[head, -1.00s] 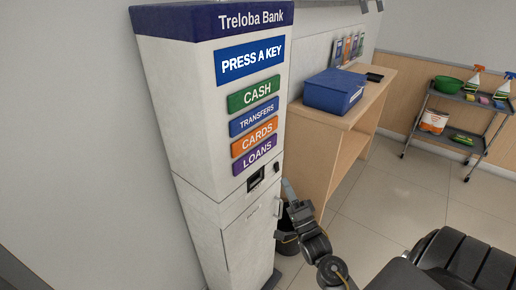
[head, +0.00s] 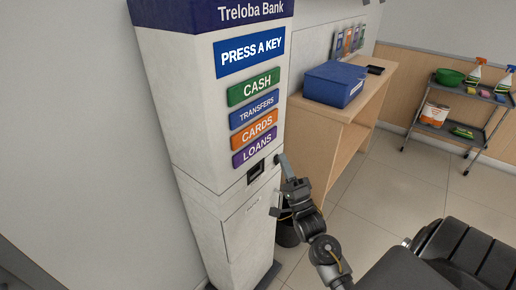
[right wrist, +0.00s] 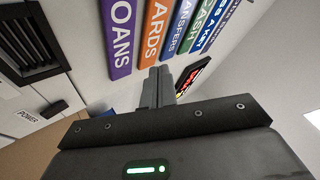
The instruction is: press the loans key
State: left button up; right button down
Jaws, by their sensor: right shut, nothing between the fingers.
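The purple LOANS key (head: 257,147) is the lowest of the keys on the white Treloba Bank kiosk (head: 185,110). It also shows in the right wrist view (right wrist: 119,35), at the top, left of the orange CARDS key (right wrist: 154,32). My right gripper (head: 281,159) is shut and empty, at the kiosk's right edge, a little right of and below the LOANS key in the head view. In the right wrist view its closed fingers (right wrist: 158,75) point at the ends of the keys, right of the LOANS key and apart from it in the picture. My left gripper is out of view.
The TRANSFERS key (head: 254,112) and CASH key (head: 254,89) sit above CARDS. A dark slot (head: 256,171) lies below LOANS. A wooden counter (head: 335,125) with a blue box (head: 328,88) stands right of the kiosk. A cart (head: 460,115) stands far right.

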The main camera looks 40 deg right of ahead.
aim_at(259, 142)
jog(key=shift+w+a+b, duration=0.2)
jog(key=shift+w+a, duration=0.1)
jog(key=shift+w, duration=0.65)
jog(key=shift+w+a+b, duration=0.2)
jog(key=shift+w+a, duration=0.05)
jog(key=shift+w, duration=0.65)
jog(key=shift+w+a+b, duration=0.2)
jog(key=shift+w+a, duration=0.1)
jog(key=shift+w, duration=0.65)
jog(key=shift+w+a, duration=0.1)
jog(key=shift+w, duration=0.35)
jog(key=shift+w+a, duration=0.15)
jog(key=shift+w, duration=0.25)
dwell(0.5)
jog(key=shift+s, duration=0.1)
jog(key=shift+s+d, duration=0.25)
jog(key=shift+s, duration=0.5)
jog(key=shift+s+d+p, duration=0.25)
jog(key=shift+s+p, duration=0.05)
jog(key=shift+s, duration=0.5)
jog(key=shift+s+d+p, duration=0.25)
jog(key=shift+s+p, duration=0.05)
jog(key=shift+s, duration=0.5)
jog(key=shift+s+d+p, duration=0.25)
jog(key=shift+s+p, duration=0.05)
jog(key=shift+s, duration=0.5)
